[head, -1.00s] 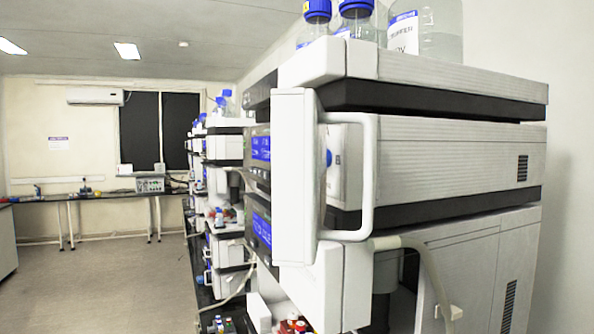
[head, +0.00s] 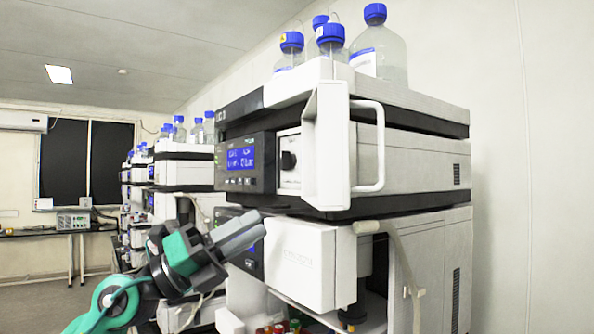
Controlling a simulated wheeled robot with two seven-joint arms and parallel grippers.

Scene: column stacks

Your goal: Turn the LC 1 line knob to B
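A dark knob (head: 288,160) sits on a pale panel at the front of the near stack's upper unit, right of a lit blue display (head: 240,158). A white door with a loop handle (head: 368,150) stands swung open just right of the knob. The knob's markings are too small to read. My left gripper (head: 262,224), grey-fingered on a green and dark wrist, is below and left of the knob, apart from it, in front of the lower unit. Its fingers look closed together with nothing between them. My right gripper is not in view.
Blue-capped bottles (head: 375,45) stand on top of the near stack. A white lower cover (head: 305,262) juts out beneath the knob unit, and a pale tube (head: 400,255) hangs at its right. More stacks (head: 180,165) line up behind. Open floor lies at the left.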

